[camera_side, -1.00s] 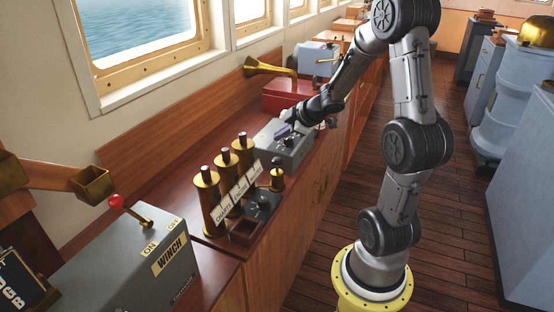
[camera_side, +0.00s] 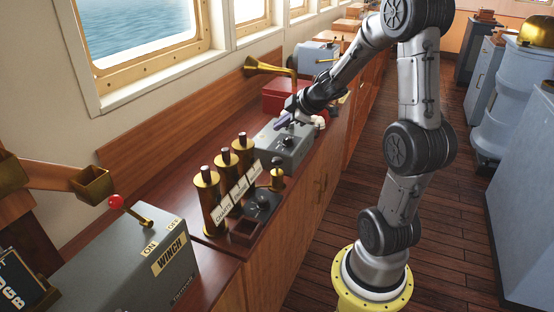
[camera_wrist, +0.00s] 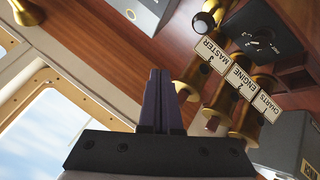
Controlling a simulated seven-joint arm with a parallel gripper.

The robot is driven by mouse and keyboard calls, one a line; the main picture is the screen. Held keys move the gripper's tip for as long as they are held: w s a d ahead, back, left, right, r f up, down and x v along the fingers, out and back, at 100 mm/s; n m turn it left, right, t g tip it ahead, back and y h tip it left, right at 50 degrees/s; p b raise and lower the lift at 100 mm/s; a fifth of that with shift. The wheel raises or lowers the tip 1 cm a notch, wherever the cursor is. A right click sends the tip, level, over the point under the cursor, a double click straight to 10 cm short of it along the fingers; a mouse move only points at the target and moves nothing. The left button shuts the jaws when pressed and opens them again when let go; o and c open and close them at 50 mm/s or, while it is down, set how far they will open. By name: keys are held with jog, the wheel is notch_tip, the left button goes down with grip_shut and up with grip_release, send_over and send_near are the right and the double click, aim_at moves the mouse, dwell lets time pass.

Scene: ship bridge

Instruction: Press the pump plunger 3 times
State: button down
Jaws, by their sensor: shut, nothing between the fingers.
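No part is marked as the pump plunger. A short brass post with a knob (camera_side: 277,178) stands beside a black dial plate (camera_side: 262,204) and may be it; I cannot tell for sure. In the wrist view a brass piece with a dark, pale-tipped top (camera_wrist: 205,20) seems to be the same post. The dial plate (camera_wrist: 262,40) is near it. My gripper (camera_side: 281,125) is shut and empty, just above the grey console box with a knob (camera_side: 290,150), apart from the post. Its dark purple fingers (camera_wrist: 160,85) are together in the wrist view.
Several brass tubes (camera_side: 210,205) labelled CHARTS, ENGINE and MASTER stand left of the post. A grey WINCH box (camera_side: 135,265) with a red-knobbed lever is nearer the camera. A red box (camera_side: 288,97) and a brass horn (camera_side: 258,65) lie beyond my gripper. The wall and windows bound the left.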

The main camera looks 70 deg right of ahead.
aim_at(280, 160)
jog(key=shift+f, duration=4.15)
jog(key=shift+f, duration=0.1)
jog(key=shift+f, duration=0.3)
jog(key=shift+f, duration=1.65)
dwell(0.3)
jog(key=shift+r, duration=2.05)
jog(key=shift+r, duration=0.1)
